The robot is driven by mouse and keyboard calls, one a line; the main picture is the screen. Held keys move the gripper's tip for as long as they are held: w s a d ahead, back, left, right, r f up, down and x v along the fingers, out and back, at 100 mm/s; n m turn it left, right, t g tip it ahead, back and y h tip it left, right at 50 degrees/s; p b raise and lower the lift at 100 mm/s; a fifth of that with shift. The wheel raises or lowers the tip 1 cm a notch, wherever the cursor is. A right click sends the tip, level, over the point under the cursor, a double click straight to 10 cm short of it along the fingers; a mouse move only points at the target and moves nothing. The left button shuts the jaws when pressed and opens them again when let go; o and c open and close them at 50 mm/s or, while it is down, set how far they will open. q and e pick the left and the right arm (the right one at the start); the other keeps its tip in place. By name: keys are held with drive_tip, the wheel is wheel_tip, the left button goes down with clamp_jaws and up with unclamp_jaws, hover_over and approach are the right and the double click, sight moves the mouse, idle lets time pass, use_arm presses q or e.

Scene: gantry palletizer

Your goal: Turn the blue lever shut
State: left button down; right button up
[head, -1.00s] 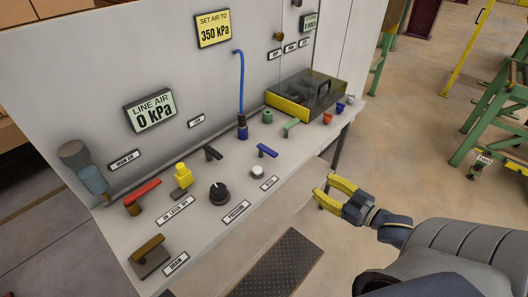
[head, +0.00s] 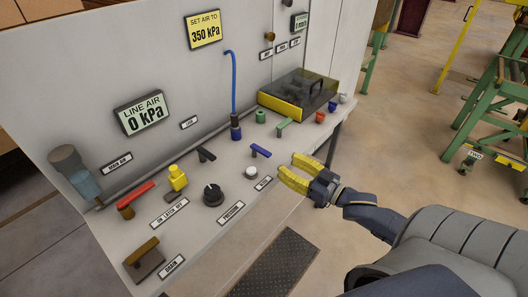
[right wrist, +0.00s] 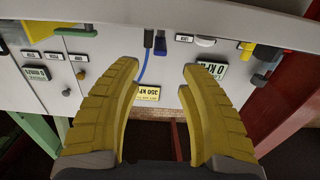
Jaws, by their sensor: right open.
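The blue lever (head: 261,151) sits on the bench top in the head view, between the black lever and the green lever, behind a white button. Its handle points toward the right and slightly down in the picture. My right gripper (head: 288,169) is just right of and nearer than the blue lever, apart from it. Its yellow fingers are spread with nothing between them. In the right wrist view the open fingers (right wrist: 160,78) face the panel; I cannot surely pick out the blue lever there. My left gripper is not in view.
Close by are the white button (head: 251,172), black lever (head: 206,154), green lever (head: 283,126) and black knob (head: 213,194). A yellow-edged box with a dark clear lid (head: 299,92) stands behind. The display (head: 142,112) reads 0 kPa. Free space lies over the bench's front edge.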

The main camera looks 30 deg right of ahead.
sight(270, 155)
drive_tip(key=shift+x, duration=5.2)
drive_tip(key=shift+o, duration=0.2)
clamp_jaws()
